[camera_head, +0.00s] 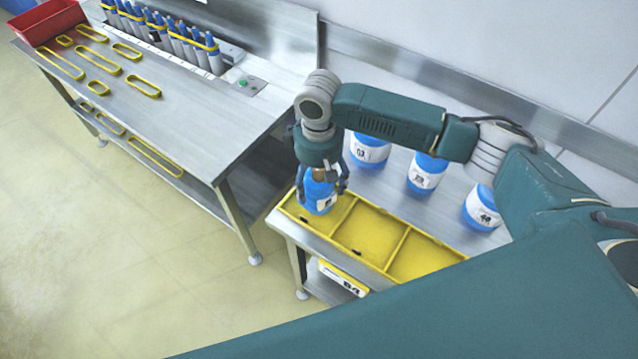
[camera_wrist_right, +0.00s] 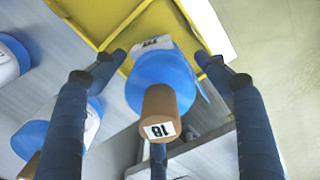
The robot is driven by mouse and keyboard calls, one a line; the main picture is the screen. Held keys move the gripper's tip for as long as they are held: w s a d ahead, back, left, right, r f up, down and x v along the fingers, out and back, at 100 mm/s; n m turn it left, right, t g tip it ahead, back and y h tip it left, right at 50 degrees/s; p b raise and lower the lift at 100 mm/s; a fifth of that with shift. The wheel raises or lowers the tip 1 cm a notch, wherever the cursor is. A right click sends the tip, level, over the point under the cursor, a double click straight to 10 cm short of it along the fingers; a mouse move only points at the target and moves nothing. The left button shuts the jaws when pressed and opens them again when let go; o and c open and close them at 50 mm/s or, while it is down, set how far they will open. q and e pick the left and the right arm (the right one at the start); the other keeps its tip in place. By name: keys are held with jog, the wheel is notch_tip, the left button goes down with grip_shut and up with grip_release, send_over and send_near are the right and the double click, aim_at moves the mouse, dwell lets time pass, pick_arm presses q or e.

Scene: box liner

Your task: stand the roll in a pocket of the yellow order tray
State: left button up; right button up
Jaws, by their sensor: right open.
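A blue roll (camera_head: 319,192) with a white label stands in the left end pocket of the yellow order tray (camera_head: 432,259). The other two pockets are empty of rolls. In the right wrist view the roll (camera_wrist_right: 160,80) shows its brown core end with a numbered white tag, and the tray (camera_wrist_right: 98,18) lies beyond it. My right gripper (camera_head: 322,184) is above the roll with its fingers spread around it. In the right wrist view the gripper (camera_wrist_right: 158,58) is open, with gaps between its fingers and the roll. My left gripper is out of view.
Several blue rolls, such as one (camera_head: 426,172), stand on the steel table behind the tray. A floor gap separates bench and table. A yellow-labelled box (camera_head: 344,278) sits below.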

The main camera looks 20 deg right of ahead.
notch_tip(320, 180, up, 10)
jog(key=shift+f+b, duration=0.1)
jog(key=shift+b, duration=0.9)
jog(key=shift+r, duration=0.75)
